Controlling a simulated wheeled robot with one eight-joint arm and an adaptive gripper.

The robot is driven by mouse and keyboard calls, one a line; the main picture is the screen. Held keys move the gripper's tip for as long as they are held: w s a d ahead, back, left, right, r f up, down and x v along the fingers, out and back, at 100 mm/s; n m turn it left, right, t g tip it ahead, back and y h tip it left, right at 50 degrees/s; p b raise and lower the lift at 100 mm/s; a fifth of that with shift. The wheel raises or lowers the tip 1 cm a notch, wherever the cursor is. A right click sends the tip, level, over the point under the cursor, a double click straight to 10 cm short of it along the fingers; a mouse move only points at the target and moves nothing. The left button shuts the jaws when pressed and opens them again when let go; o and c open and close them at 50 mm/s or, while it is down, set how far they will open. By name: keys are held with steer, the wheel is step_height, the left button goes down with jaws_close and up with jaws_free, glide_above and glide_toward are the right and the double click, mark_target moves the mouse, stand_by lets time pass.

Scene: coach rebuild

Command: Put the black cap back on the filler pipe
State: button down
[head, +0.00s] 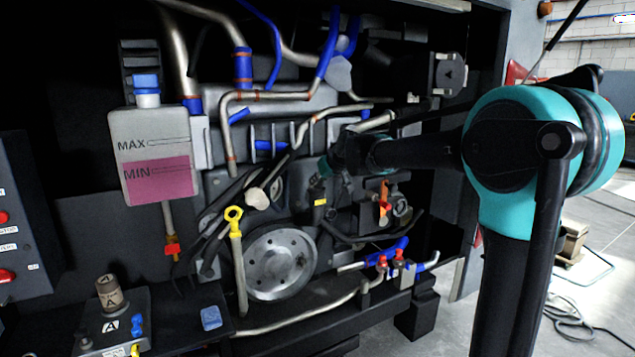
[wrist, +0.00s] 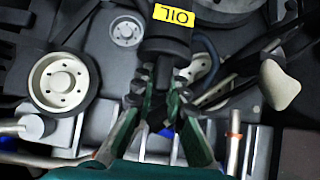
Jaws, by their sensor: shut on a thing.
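The filler pipe (head: 319,190) is a dark upright tube with a yellow label near the middle of the engine. In the wrist view its yellow label (wrist: 174,15) reads OIL upside down. My gripper (wrist: 163,84) has its green-sided fingers closed on the narrow grip of the black cap (wrist: 165,46). The cap is in line with the pipe's top, right by the label. I cannot tell whether it is seated or just above the mouth. In the head view my gripper (head: 325,168) is just above the pipe, and the cap is too dark to make out.
A yellow-ringed dipstick (head: 234,214) and a large pulley (head: 280,262) are left of the pipe. A coolant tank (head: 150,155) hangs further left. An orange-handled valve (head: 384,200) is to the right. A pale knob (wrist: 279,85) shows beside my gripper. Hoses crowd around it.

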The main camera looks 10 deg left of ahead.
steer(key=shift+f, duration=0.35)
steer(key=c, duration=1.5)
jaws_free()
steer(key=shift+o, duration=0.4)
steer(key=o, duration=0.4)
steer(key=v, duration=0.8)
steer(key=shift+s+d, duration=0.1)
